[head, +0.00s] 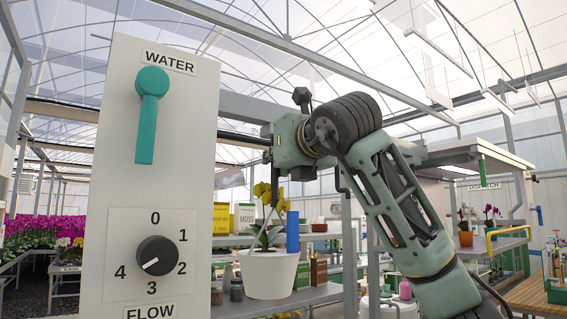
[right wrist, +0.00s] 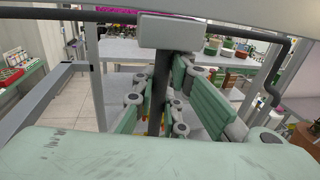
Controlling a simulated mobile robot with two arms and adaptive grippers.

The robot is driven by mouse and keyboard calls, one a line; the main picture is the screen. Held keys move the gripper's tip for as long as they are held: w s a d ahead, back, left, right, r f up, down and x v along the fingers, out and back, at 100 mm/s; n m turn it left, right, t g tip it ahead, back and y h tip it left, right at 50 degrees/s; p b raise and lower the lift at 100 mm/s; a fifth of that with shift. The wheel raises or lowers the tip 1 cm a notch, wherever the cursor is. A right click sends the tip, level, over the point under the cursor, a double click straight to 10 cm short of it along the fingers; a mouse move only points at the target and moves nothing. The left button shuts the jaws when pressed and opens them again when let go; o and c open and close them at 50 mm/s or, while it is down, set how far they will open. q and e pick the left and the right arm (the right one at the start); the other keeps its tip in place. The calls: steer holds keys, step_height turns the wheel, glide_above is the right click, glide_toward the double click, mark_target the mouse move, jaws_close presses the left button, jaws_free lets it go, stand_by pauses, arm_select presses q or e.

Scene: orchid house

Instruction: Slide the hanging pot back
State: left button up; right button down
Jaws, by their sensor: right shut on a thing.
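The hanging pot (head: 271,275) is white and holds a plant with yellow flowers. It shows upright in the head view, right of the white control panel, with thin hanger wires rising from it. My right gripper (head: 268,152) is above the pot. In the right wrist view its fingers (right wrist: 160,95) are closed around a dark upright bar (right wrist: 155,118) below a pale grey block (right wrist: 168,31). This bar appears to be the pot's hanger. A dark rail (head: 243,137) runs level behind the panel at gripper height. The upper hanger is partly hidden by my gripper. My left gripper is out of view.
The control panel (head: 120,200) with a teal WATER lever (head: 149,115) and a black FLOW knob (head: 157,256) stands close at the left. A blue cylinder (head: 292,231) shows just right of the pot. Shelves with boxes and jars (head: 235,289) stand behind it.

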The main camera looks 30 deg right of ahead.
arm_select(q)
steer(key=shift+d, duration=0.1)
arm_select(e)
steer(key=shift+a, duration=0.4)
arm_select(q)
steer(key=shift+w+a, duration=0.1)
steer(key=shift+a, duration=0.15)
arm_select(e)
steer(key=c, duration=2.2)
jaws_free()
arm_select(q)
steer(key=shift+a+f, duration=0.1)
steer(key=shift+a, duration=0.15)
arm_select(e)
steer(key=o, duration=0.4)
steer(key=shift+s+a, duration=0.1)
steer(key=shift+a, duration=0.15)
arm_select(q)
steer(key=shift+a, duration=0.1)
arm_select(e)
steer(key=shift+o, duration=0.2)
steer(key=shift+d, duration=0.15)
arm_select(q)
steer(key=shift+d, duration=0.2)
arm_select(e)
steer(key=s+a, duration=0.1)
steer(key=s, duration=1.1)
steer(key=shift+a, duration=0.3)
